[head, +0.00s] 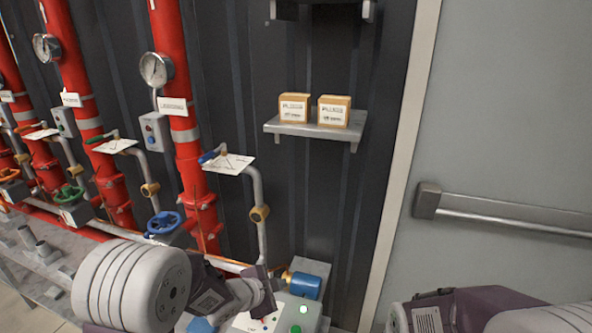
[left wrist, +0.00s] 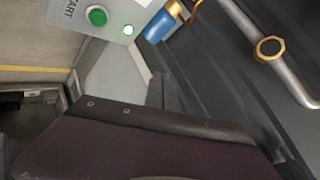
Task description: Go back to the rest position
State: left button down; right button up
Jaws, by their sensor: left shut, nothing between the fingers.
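My left gripper (head: 265,284) is at the bottom middle of the head view, in front of the control box (head: 300,312) and close to it in the picture. It is shut and empty. Its purple body (left wrist: 140,145) fills the lower part of the left wrist view.
Red pipes (head: 176,120) with gauges (head: 156,69) and valve wheels (head: 165,224) stand at left. A blue cylinder (head: 305,285) sits by the control box. A shelf (head: 312,130) holds two small boxes. A grey door with a push bar (head: 500,210) is at right.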

pick_arm(q)
jog(key=s+a+r+n+g+y+p, duration=0.1)
jog(key=s+a+r+n+y, duration=0.25)
jog(key=a, duration=0.25)
jog(key=s+a+r+n+y+p, duration=0.25)
jog(key=s+a+n, duration=0.2)
jog(key=a, duration=0.25)
jog(key=s+f+n+g, duration=0.2)
jog(key=s+n+g, duration=0.1)
jog(key=s, duration=0.4)
jog(key=s+f+n+g+b, duration=0.1)
jog(key=s+f+n+g, duration=0.2)
jog(key=s+n, duration=0.2)
jog(key=shift+s+a+n+g+h, duration=0.2)
jog(key=shift+s+n+g+h, duration=0.1)
jog(key=shift+s, duration=0.6)
pick_arm(e)
notch_tip(320, 180, up, 4)
jog(key=shift+r, duration=0.25)
pick_arm(q)
jog(key=shift+s, duration=0.15)
pick_arm(e)
jog(key=shift+s+r, duration=0.1)
jog(key=shift+s, duration=0.1)
jog(key=shift+w, duration=0.1)
